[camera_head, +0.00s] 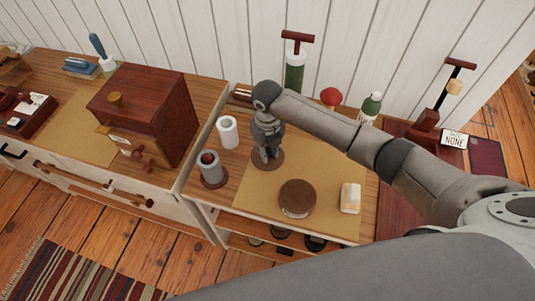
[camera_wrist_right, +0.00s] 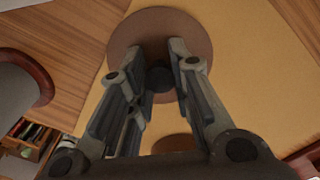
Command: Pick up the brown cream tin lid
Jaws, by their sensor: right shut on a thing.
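The brown cream tin lid (camera_head: 273,163) is a flat round brown disc under my right gripper (camera_head: 266,150), on or just above the tan mat. In the right wrist view the lid (camera_wrist_right: 193,35) has a small dark knob (camera_wrist_right: 160,78) at its near side, between the fingertips of my right gripper (camera_wrist_right: 160,66). The fingers are shut on the lid by this knob. A round tin (camera_head: 297,197) with a brown top and pale label stands on the mat in front and to the right. My left gripper is out of view.
A grey cylinder on a brown base (camera_head: 211,168) and a white cylinder (camera_head: 228,131) stand left of the lid. A pale block (camera_head: 350,198) lies right of the tin. A dark red wooden box (camera_head: 150,105) stands farther left. Bottles line the back wall. The mat (camera_head: 245,195) is clear between them.

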